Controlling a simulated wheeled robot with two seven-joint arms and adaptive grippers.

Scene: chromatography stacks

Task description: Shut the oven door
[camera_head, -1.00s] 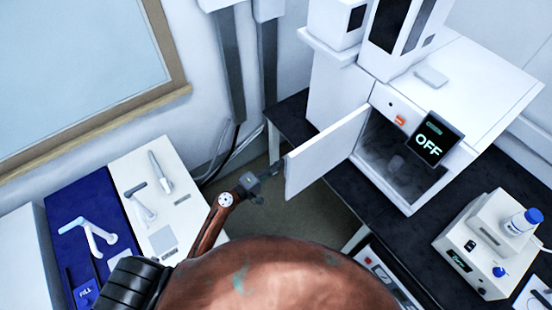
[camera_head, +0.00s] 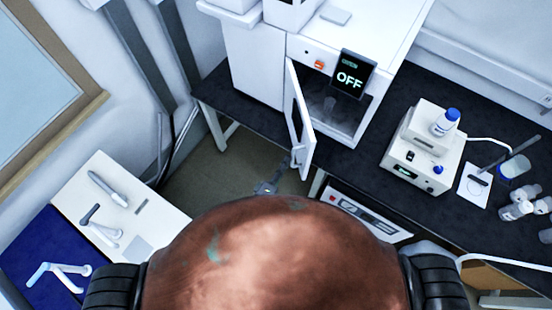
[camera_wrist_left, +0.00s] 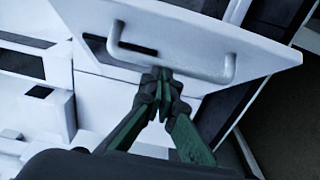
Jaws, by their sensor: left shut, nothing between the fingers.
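The white oven door (camera_head: 306,127) stands partly open at the front left of the oven (camera_head: 292,47), whose dark chamber shows beside it and whose display reads OFF. In the left wrist view, my gripper's green fingers (camera_wrist_left: 162,76) are shut and empty. Their tips are at the middle of the door's bar handle (camera_wrist_left: 170,62), on the outer face of the door; I cannot tell if they touch it. My right gripper is not in view.
The oven stands on a black bench (camera_head: 380,205). A white device with a blue-capped bottle (camera_head: 446,122) and several small bottles stand to its right. A white table (camera_head: 75,191) with tools is at the left. Open floor (camera_head: 215,170) lies between.

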